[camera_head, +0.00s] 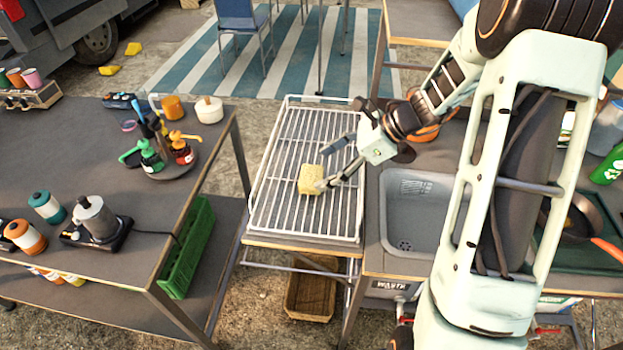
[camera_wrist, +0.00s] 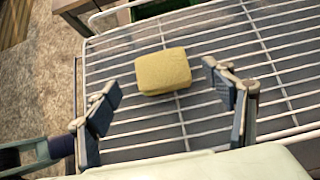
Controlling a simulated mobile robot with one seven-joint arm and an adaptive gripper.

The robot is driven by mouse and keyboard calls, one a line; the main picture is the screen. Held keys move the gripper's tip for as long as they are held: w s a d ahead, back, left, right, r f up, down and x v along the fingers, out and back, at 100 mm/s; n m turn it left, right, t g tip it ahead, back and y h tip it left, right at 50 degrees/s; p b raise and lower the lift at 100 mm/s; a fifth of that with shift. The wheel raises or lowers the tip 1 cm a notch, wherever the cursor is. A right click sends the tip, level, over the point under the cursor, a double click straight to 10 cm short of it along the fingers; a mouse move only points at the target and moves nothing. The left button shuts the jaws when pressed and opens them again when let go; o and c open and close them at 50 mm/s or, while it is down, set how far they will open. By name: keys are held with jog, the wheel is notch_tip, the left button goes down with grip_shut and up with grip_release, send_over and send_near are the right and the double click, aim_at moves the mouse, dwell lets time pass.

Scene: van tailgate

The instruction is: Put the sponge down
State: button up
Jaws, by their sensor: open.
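The yellow sponge (camera_head: 311,179) lies on the white wire rack (camera_head: 282,236) in the middle of the head view. In the wrist view the sponge (camera_wrist: 163,71) rests on the rack's bars (camera_wrist: 130,40), beyond my fingertips. My gripper (camera_head: 338,162) is open, with its fingers spread just right of and above the sponge in the head view. In the wrist view my gripper (camera_wrist: 165,90) has one finger on each side, with clear gaps to the sponge. Nothing is held between the fingers.
A grey sink (camera_head: 420,215) adjoins the rack on the right. A dark table (camera_head: 75,150) with bottles and cups stands at left, with a green crate (camera_head: 188,248) on its lower shelf. A wooden box (camera_head: 311,292) sits below the rack. Most of the rack is bare.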

aim_at(312, 175)
jog(key=shift+x, duration=2.7)
jog(key=c, duration=0.8)
jog(key=shift+c, duration=0.2)
